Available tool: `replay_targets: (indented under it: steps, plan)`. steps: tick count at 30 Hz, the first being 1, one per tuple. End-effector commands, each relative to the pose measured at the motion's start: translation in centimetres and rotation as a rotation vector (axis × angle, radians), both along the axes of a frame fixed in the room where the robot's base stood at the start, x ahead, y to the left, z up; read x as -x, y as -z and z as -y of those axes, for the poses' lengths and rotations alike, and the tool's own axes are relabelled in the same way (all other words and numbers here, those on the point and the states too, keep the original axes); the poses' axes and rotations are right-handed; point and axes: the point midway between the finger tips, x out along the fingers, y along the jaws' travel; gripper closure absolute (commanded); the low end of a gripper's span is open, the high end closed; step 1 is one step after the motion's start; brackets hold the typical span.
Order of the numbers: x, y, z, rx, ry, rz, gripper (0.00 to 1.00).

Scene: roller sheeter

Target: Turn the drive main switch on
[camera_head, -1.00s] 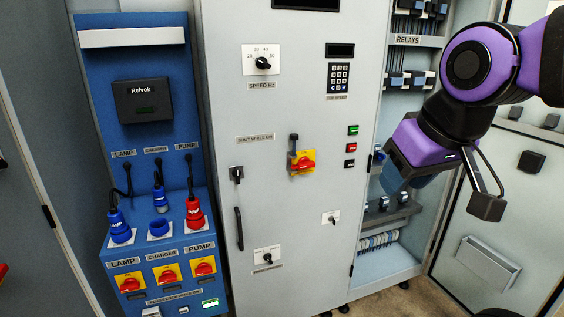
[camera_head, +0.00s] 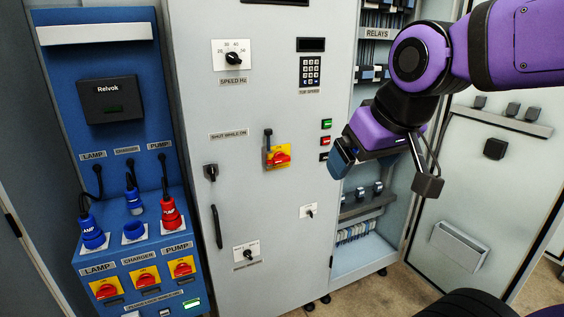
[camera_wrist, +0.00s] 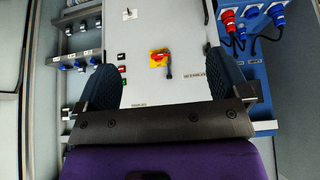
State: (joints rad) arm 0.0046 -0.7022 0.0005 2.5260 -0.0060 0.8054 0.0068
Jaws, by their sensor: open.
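The drive main switch is a red rotary knob on a yellow plate (camera_head: 278,156), on the middle of the grey cabinet door. A dark lever or hasp (camera_head: 268,140) stands upright beside its left edge. In the wrist view the switch (camera_wrist: 157,58) shows between the fingers, farther off, with the dark lever (camera_wrist: 169,68) beside it. My gripper (camera_head: 341,160) is open and empty, to the right of the switch in the head view and apart from it. Both fingers (camera_wrist: 162,80) show in the wrist view.
A blue socket panel (camera_head: 100,200) with lamp, charger and pump plugs stands left. A door handle (camera_head: 216,227), key lock (camera_head: 210,173) and push buttons (camera_head: 325,141) sit on the grey door. An open relay compartment (camera_head: 365,235) is at right. Space before the door is clear.

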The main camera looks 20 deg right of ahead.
Motion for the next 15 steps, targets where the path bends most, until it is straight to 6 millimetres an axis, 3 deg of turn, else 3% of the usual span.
replay_targets:
  steps: [6, 15]
  plan:
    - [-8.0, 1.1, 1.0, 0.018, 0.017, 0.132, 0.06]
    - [-18.3, 3.8, 2.7, 0.039, 0.025, 0.341, 0.06]
